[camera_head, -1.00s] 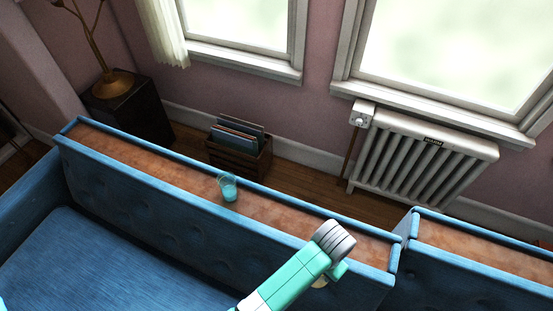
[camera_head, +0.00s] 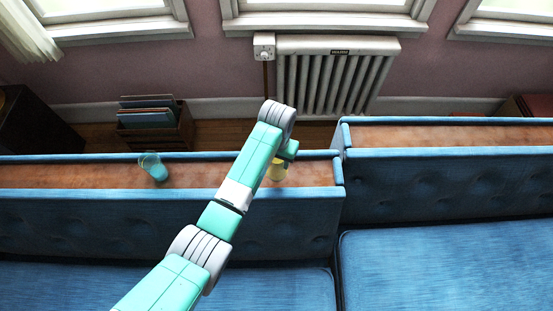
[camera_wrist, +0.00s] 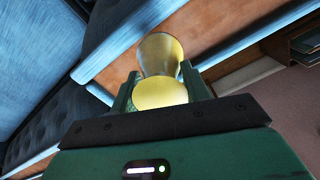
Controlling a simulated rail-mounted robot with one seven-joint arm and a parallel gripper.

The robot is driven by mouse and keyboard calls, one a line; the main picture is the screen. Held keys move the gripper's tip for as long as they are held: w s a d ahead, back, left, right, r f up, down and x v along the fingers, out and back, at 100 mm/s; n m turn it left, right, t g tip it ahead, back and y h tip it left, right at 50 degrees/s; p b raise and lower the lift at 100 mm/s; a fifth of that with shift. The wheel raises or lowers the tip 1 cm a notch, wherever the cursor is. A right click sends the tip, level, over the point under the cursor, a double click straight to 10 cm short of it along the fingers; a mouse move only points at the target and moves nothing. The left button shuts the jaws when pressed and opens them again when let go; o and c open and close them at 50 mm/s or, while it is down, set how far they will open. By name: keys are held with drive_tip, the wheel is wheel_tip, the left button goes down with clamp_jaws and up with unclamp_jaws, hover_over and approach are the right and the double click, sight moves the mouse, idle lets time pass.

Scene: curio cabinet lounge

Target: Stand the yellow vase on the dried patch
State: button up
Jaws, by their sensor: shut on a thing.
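The yellow vase (camera_head: 277,172) shows partly behind my arm, at the right end of the left sofa's brown back ledge (camera_head: 318,174). In the wrist view the vase (camera_wrist: 160,52) has a flared end and a narrower waist. My gripper (camera_wrist: 160,80) is shut on it, with one green finger on each side. The vase is over or on the ledge; I cannot tell if its base touches. I cannot make out a distinct dried patch on the mottled brown ledges.
A radiator (camera_head: 330,80) and a folder crate (camera_head: 155,127) stand behind.

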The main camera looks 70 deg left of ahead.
drive_tip(key=a, duration=0.1)
drive_tip(key=w+a, duration=0.1)
drive_tip(key=shift+w+a+f+b, duration=0.15)
drive_tip(key=shift+w+a+b, duration=0.1)
drive_tip(key=shift+a+b, duration=0.05)
wheel_tip(320, 180, down, 4)
drive_tip(key=shift+d+r+b, duration=0.1)
drive_tip(key=shift+r+b, duration=0.05)
drive_tip(key=shift+b, duration=0.65)
drive_tip(key=shift+r, duration=0.1)
drive_tip(key=o, duration=0.8)
drive_tip(key=shift+f, duration=0.2)
drive_tip(key=shift+c, duration=0.2)
drive_tip(key=o, duration=0.4)
drive_tip(key=shift+o, duration=0.2)
